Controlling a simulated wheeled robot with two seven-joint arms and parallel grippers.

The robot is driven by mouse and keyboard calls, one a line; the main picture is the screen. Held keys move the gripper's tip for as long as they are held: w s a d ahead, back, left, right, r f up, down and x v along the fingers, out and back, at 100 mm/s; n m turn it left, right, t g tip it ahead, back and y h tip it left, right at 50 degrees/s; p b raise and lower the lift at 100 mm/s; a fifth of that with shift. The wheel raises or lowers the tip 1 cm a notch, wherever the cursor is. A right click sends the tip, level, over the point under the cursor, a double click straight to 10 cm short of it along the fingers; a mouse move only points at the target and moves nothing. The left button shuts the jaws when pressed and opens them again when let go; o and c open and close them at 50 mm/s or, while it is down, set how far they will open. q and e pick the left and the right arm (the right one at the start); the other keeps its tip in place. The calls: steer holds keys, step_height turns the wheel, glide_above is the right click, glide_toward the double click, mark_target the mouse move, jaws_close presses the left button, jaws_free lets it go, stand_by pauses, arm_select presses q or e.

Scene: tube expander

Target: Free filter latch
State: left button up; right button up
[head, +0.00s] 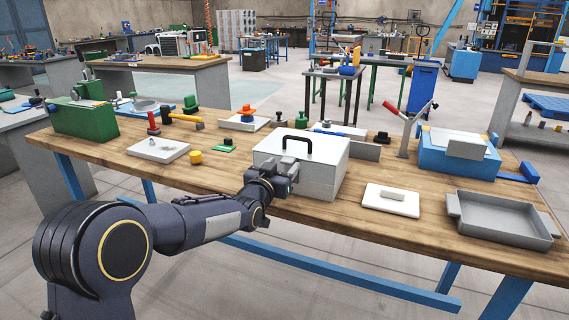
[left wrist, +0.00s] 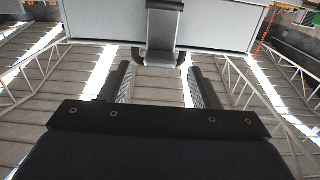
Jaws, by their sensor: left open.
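A light grey filter box (head: 325,172) with a black top handle (head: 297,141) stands at the front middle of the workbench. My left gripper (head: 282,170) is at its front face, partly hiding it. In the left wrist view the box (left wrist: 100,22) fills the top. A grey latch (left wrist: 163,22) with a dark lower end hangs on its face. The open fingers of my left gripper (left wrist: 160,80) stand on either side below the latch's lower end. I cannot tell whether they touch it. My right gripper is not in view.
Right of the box lie a white plate with a small block (head: 391,200) and a grey tray (head: 505,221). A blue-based fixture (head: 457,155) and a red-handled lever (head: 405,127) stand behind them. A white slab (head: 162,149) lies to the left. The bench front edge is close.

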arm_select(q)
steer(key=shift+x, duration=1.2)
jaws_close()
steer(key=f+t+b, duration=0.1)
steer(key=t+b, duration=0.1)
steer(key=b, duration=0.5)
steer(key=s+f+t+h+b, duration=0.1)
steer(key=t+b, duration=0.1)
steer(key=b, duration=0.6)
steer(key=s+f+t+b, duration=0.1)
steer(key=f+b, duration=0.1)
steer(key=b, duration=0.5)
steer(key=shift+s+a+t+h+b, duration=0.2)
steer(key=shift+a+t+h+b, duration=0.15)
steer(key=shift+a+t+h, duration=0.05)
steer(key=shift+s+r+t+b, duration=0.1)
steer(key=shift+t+b, duration=0.3)
steer(key=shift+b, duration=0.4)
jaws_free()
